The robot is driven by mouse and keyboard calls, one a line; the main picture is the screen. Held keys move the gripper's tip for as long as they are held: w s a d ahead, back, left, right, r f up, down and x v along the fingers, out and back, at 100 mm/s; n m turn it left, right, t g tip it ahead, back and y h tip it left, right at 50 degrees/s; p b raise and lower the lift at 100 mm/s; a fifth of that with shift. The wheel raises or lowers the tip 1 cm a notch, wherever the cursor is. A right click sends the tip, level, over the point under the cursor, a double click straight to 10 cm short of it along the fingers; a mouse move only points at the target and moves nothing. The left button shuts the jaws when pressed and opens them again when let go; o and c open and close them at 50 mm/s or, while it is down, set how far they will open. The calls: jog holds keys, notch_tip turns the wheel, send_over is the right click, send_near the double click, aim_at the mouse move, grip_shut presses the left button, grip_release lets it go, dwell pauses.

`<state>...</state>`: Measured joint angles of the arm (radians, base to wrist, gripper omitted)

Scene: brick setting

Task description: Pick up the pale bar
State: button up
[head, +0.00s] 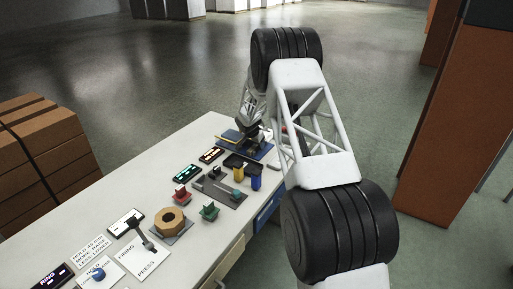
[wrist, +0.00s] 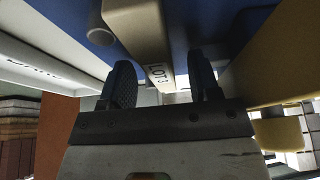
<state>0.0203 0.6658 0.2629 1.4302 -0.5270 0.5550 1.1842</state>
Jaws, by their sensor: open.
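In the wrist view a pale beige bar (wrist: 140,30) with dark lettering on its end runs from the top edge down between the two dark fingers of my gripper (wrist: 161,72). The fingers are apart, with a gap visible on each side of the bar, so it is not gripped. I cannot tell how deep the bar sits between them. In the head view my gripper (head: 250,136) is low over the blue mat (head: 262,153) at the far end of the table. A thin yellowish strip (head: 228,138) shows left of it; I cannot tell if this is the bar.
A tan block (wrist: 285,60) is close on the right in the wrist view. On the white table (head: 130,200), yellow and blue pieces (head: 247,178), a red piece (head: 181,195), a green piece (head: 209,211), a hexagonal nut (head: 170,221) and a lever (head: 140,233) stand nearer.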

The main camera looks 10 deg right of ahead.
dwell(0.5)
jog(key=c, duration=1)
jog(key=shift+c, duration=0.2)
jog(key=shift+r, duration=0.15)
jog(key=shift+r, duration=0.4)
notch_tip(320, 180, up, 3)
jog(key=shift+f, duration=0.2)
jog(key=s, duration=0.5)
jog(key=s+r, duration=0.1)
jog(key=s, duration=0.4)
jog(key=s+a, duration=0.1)
jog(key=s, duration=0.5)
jog(key=shift+r, duration=0.15)
